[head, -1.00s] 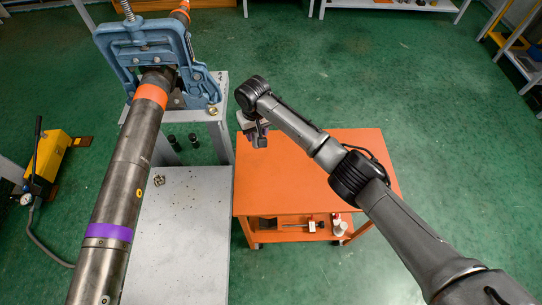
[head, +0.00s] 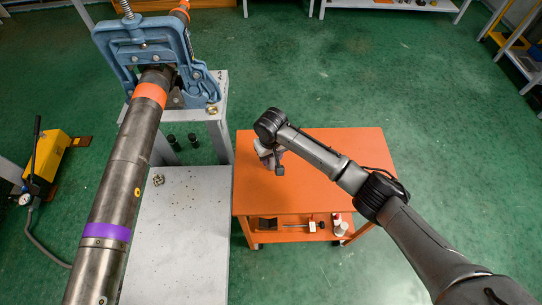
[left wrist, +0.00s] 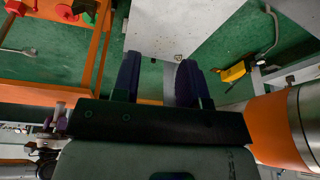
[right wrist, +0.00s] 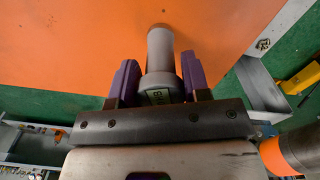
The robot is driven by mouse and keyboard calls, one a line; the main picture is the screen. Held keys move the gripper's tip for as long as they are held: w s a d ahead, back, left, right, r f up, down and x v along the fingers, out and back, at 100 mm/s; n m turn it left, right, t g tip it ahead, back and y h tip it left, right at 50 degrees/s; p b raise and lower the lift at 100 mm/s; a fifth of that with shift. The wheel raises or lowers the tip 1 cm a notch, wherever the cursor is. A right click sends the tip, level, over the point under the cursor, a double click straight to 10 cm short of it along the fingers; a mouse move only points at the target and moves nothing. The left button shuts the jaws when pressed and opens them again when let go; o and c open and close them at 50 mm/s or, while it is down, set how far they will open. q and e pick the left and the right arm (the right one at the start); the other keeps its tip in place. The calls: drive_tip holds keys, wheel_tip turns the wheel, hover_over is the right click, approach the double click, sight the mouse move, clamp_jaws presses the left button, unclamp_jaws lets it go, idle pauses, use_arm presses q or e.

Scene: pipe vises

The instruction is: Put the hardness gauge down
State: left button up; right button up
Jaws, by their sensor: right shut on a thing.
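The hardness gauge (right wrist: 160,48) is a grey cylinder with a wider collar and a small dark-and-green label near the fingers. My right gripper (right wrist: 158,82) is shut on it by the collar, with one purple finger on each side. The orange table top (right wrist: 80,40) fills the view beyond the gauge; I cannot tell whether the gauge touches it. In the head view my right gripper (head: 274,162) is over the left part of the orange table (head: 310,190), and the gauge is hard to make out there. My left gripper (left wrist: 158,78) is open, with nothing seen between its fingers.
A long steel pipe (head: 118,190) with orange and purple bands runs through a blue pipe vise (head: 140,45) on the left. A pale bench (head: 180,240) stands beside the orange table. The table's right and front top is clear; its lower shelf (head: 290,235) holds tools.

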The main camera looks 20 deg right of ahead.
idle(0.3)
drive_tip(key=o, duration=0.8)
drive_tip(key=shift+f, duration=0.1)
drive_tip(key=shift+o, duration=1)
wheel_tip(320, 180, up, 11)
drive_tip(key=shift+f+p, duration=0.15)
drive_tip(key=shift+p, duration=1.05)
drive_tip(key=shift+r, duration=0.8)
